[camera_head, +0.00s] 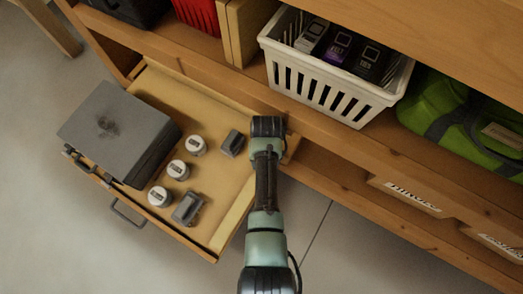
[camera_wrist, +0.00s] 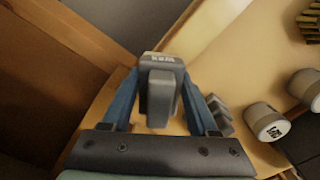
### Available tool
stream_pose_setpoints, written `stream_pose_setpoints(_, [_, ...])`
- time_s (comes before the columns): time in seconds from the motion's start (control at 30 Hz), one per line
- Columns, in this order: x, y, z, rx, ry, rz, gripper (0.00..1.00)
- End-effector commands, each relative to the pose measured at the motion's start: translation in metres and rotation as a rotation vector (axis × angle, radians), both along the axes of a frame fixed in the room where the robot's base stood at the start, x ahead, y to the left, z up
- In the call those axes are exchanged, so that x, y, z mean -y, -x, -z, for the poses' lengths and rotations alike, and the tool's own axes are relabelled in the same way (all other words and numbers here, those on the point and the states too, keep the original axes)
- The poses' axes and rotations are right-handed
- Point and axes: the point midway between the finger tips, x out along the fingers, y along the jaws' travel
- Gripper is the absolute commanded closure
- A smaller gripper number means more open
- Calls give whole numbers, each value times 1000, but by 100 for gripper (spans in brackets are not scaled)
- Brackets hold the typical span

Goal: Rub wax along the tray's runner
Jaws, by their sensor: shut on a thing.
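The tray (camera_head: 231,222) is pulled out of the cabinet like a drawer. Its pale right side wall also shows in the wrist view (camera_wrist: 213,27), and the runner cannot be told apart clearly from this wall. My gripper (camera_wrist: 160,92) is shut on a grey wax block (camera_wrist: 162,64), with a blue finger on each side. In the head view my arm hides the fingers and block near the tray's right rear corner.
On the tray are a grey box (camera_head: 117,130), white jars (camera_head: 178,170), and dark grey blocks (camera_head: 188,208) (camera_head: 233,143). A white basket (camera_head: 340,98) and green bag (camera_head: 455,110) occupy the shelf above. Cabinet wood (camera_wrist: 45,70) stands close left in the wrist view.

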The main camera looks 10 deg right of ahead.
Motion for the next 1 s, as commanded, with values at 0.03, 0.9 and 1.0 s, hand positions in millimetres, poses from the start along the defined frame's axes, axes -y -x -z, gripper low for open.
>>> stream_pose_setpoints(0.03, [1,-1,-1,0,0,0,85])
stream_pose_setpoints(0.9, [-26,36,-3,-2,0,-3,85])
stream_pose_setpoints(1.0, [-31,44,-3,-3,0,-2,85])
